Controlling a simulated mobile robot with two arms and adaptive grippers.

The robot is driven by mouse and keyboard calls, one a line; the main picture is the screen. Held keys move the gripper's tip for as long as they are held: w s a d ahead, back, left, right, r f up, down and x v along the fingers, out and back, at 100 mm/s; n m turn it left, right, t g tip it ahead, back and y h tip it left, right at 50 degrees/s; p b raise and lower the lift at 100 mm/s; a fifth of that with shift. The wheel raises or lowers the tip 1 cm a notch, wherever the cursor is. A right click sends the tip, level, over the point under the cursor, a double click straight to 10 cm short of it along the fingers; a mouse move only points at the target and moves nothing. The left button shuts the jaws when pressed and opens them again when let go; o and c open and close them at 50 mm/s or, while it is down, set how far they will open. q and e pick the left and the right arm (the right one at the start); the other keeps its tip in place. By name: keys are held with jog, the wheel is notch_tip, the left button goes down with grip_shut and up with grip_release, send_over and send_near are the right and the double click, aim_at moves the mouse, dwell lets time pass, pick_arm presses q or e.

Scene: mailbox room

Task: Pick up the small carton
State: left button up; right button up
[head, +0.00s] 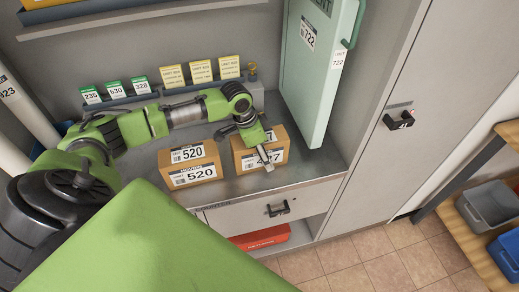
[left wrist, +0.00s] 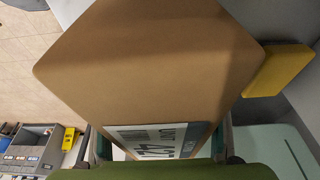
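Two brown cartons with white labels are in the head view on the grey metal counter (head: 232,184). The left carton (head: 173,157) is marked 520. The right carton (head: 277,154) has a label ending in 7, partly covered by my left gripper (head: 262,160). In the left wrist view the carton (left wrist: 150,60) fills the middle, and its label reads about 427. My left gripper (left wrist: 160,146) has a finger on each side of this carton near the label. Whether the fingers press on it is not clear. The carton appears to rest on the counter. My right gripper is out of view.
Green number cards (head: 115,92) and yellow cards (head: 201,72) stand in holders behind the cartons. An open pale green door (head: 318,70) borders the counter at right. A drawer (head: 275,207) is below. Grey and blue bins (head: 492,205) stand on a wooden shelf far right.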

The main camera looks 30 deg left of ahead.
pick_arm(q)
jog(key=c, duration=1.1)
jog(key=shift+r, duration=0.1)
jog(key=shift+w, duration=0.1)
